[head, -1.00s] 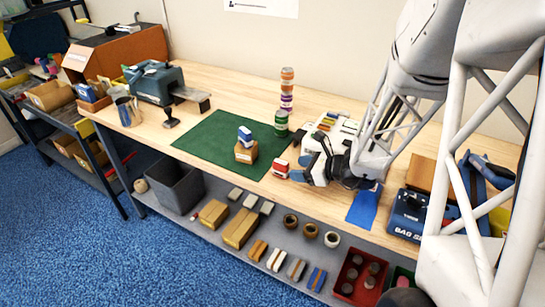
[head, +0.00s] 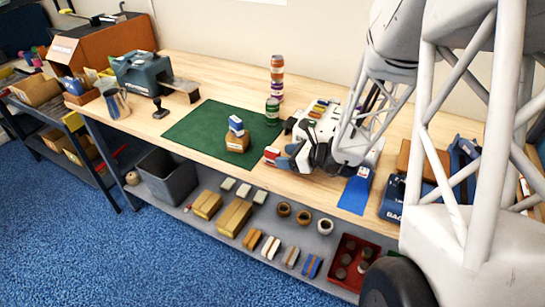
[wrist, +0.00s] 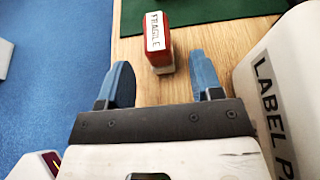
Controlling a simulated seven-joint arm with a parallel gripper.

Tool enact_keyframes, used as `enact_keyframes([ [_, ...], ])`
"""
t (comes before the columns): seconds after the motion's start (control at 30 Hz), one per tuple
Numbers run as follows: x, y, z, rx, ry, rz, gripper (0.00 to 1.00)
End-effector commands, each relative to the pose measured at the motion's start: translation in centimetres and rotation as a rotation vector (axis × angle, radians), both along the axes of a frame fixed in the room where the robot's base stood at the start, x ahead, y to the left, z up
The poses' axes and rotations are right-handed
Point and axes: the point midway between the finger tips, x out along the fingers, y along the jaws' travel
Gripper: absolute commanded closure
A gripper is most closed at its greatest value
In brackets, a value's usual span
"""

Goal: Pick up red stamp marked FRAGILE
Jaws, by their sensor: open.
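The red stamp (wrist: 158,55) stands on the wooden bench near its front edge, with a white label reading FRAGILE facing me in the wrist view. In the head view the stamp (head: 271,153) shows at the right front corner of the green mat, partly hidden by my fingers. My gripper (wrist: 160,82) is open and empty. Its two blue fingers lie left and right of the stamp's near end, with gaps on both sides. In the head view my gripper (head: 285,161) is low over the bench, close beside the stamp.
A white box lettered LABEL (wrist: 283,95) stands close to the right finger. The green mat (head: 200,135) bears a small carton (head: 237,143) with a blue and white stamp (head: 236,126) on top. The bench edge drops off at left in the wrist view.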

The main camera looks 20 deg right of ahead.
Motion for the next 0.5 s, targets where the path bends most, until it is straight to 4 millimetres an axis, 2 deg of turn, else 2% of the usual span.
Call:
enact_keyframes([
  [0.5, 0.39, 0.39, -0.19, 0.0, 0.0, 0.001, 0.4],
])
